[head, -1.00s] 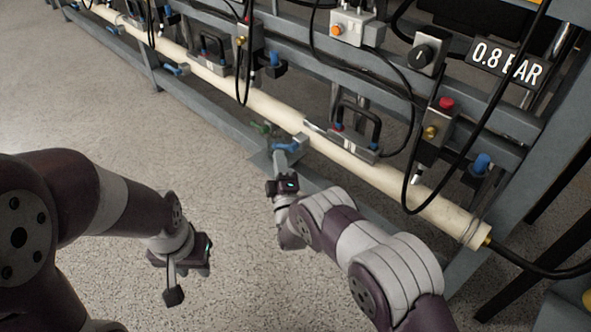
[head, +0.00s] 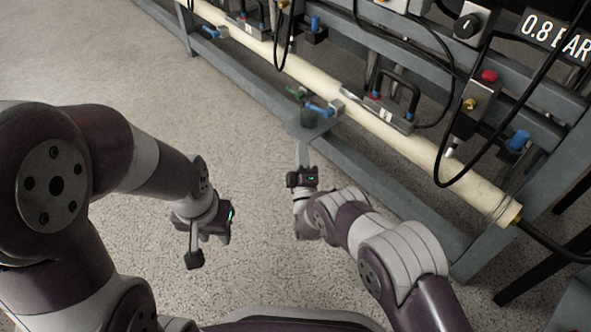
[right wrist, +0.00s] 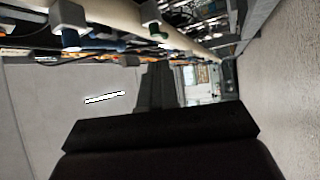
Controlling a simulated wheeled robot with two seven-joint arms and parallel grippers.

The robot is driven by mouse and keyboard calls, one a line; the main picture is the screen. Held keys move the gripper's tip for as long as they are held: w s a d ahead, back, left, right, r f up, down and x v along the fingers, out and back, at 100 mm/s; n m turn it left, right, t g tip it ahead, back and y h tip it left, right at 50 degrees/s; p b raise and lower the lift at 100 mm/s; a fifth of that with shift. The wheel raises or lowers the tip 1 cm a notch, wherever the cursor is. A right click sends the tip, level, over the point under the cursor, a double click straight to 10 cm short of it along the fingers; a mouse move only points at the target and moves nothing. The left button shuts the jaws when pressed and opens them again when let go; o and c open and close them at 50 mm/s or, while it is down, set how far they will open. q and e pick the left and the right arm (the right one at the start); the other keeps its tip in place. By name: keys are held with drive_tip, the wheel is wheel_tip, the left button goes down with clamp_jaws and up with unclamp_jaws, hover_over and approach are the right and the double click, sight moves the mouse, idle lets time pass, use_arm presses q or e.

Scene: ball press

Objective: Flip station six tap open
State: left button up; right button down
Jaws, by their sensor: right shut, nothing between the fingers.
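In the head view a tap with a blue handle (head: 319,109) hangs from the cream pipe (head: 400,145), right of a small green part (head: 297,93). I cannot read a station number on it. My right gripper (head: 302,152) is shut and empty, below the blue handle and apart from it. Its dark fingers (right wrist: 155,88) also show in the right wrist view, with a blue tap part (right wrist: 70,38) at upper left, not touching them. My left gripper (head: 222,224) is at lower left, over the floor, far from the pipe; its fingertips are unclear.
A grey frame rail (head: 370,190) runs below the pipe. Black hoses (head: 440,150) hang at right, near a red-button box (head: 480,95) and a 0.8 BAR sign (head: 556,38). The speckled floor (head: 130,75) is clear.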

drive_tip(key=s+f, duration=0.1)
drive_tip(key=f, duration=0.1)
drive_tip(key=s+a+f, duration=0.1)
drive_tip(key=s+f, duration=0.1)
drive_tip(key=shift+a+p, duration=0.2)
drive_tip(key=shift+p, duration=0.1)
